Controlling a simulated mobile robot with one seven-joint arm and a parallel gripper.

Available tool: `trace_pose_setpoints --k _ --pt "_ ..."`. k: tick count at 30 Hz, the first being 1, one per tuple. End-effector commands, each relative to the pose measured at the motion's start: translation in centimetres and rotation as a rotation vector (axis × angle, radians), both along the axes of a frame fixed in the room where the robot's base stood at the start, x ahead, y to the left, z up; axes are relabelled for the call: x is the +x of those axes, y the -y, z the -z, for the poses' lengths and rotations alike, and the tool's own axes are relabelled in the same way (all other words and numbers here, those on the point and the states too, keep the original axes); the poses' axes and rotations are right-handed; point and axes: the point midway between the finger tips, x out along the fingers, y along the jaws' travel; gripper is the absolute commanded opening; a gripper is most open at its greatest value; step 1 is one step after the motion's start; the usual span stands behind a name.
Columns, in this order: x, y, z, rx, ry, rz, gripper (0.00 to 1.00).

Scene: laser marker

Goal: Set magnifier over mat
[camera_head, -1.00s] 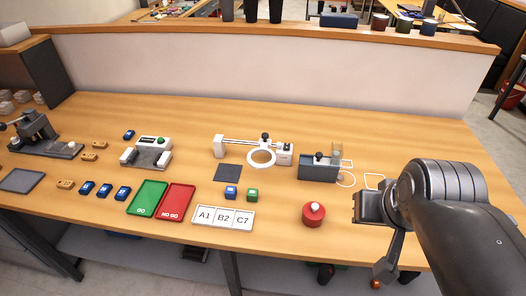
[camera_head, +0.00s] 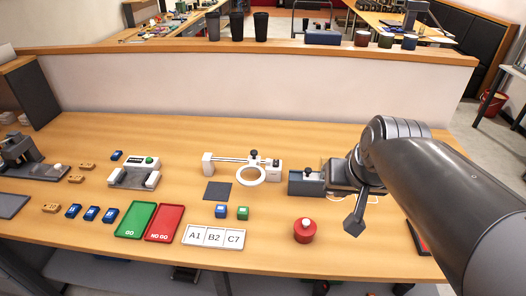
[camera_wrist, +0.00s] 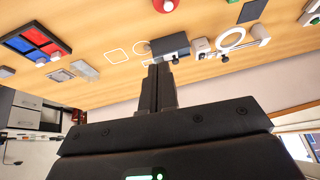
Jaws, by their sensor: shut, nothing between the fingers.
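The magnifier (camera_head: 232,160) is a white ring on a white bar with a block at each end and a black knob. It lies on the bench, right of and behind the dark square mat (camera_head: 217,191), and the ring is not over the mat. In the wrist view the magnifier (camera_wrist: 258,31) is at upper right and the mat (camera_wrist: 252,10) is at the top edge. My gripper (camera_wrist: 160,70) is shut and empty. In the head view it is to the right of the magnifier, behind the grey box, with its fingertips largely hidden.
A dark grey box (camera_head: 305,187) with a black knob stands between my gripper and the magnifier. A red round button (camera_head: 304,231) is in front. A low wall (camera_head: 240,85) borders the back.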

Motion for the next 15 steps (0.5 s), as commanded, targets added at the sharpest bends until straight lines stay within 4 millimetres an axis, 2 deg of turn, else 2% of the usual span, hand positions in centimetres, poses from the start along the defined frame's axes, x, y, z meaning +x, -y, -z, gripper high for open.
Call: trace_pose_setpoints --k 1,8,15 --pt "1.4 -0.5 0.0 0.012 -0.006 -0.005 0.00" --pt "7.1 -2.9 0.1 0.077 -0.015 -0.019 0.00" --pt "13.2 -5.5 1.1 0.153 -0.027 -0.027 0.00"
